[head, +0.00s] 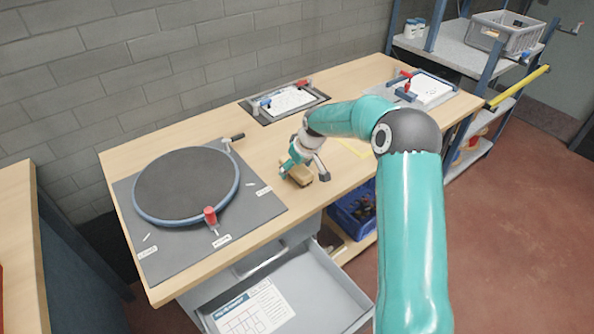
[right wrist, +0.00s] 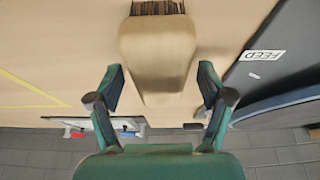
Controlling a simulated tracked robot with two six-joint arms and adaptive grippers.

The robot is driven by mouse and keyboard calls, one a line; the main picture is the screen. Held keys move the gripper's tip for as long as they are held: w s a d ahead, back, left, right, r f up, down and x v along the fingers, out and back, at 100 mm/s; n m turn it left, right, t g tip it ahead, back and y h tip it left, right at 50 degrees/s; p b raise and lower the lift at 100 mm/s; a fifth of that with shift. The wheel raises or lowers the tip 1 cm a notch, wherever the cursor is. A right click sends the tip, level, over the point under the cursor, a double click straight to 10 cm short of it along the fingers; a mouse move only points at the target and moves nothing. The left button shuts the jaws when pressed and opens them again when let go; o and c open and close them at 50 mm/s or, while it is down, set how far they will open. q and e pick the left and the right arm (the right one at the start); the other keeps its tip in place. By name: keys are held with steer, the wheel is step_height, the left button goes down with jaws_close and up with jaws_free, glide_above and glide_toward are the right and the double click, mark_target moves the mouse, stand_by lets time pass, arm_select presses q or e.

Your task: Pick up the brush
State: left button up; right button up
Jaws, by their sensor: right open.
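The brush (head: 299,175) has a tan wooden body and lies on the workbench (head: 345,135), partly hidden in the head view by my right gripper (head: 304,174). In the right wrist view the brush's wooden handle (right wrist: 157,50) points down between the fingers, with dark bristles (right wrist: 157,7) at the top edge. My right gripper (right wrist: 160,95) is open, with one finger on each side of the handle end. A gap shows between each finger and the wood. My left gripper is not in view.
A round dark turntable (head: 186,185) on a grey mat with a red knob (head: 210,215) lies left of the brush. Clipboard trays (head: 284,101) sit at the back. An open drawer (head: 330,283) juts out below the bench front.

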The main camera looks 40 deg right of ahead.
steer(key=shift+f+b, duration=0.25)
steer(key=shift+b, duration=0.05)
stand_by(0.4)
steer(key=c, duration=1.3)
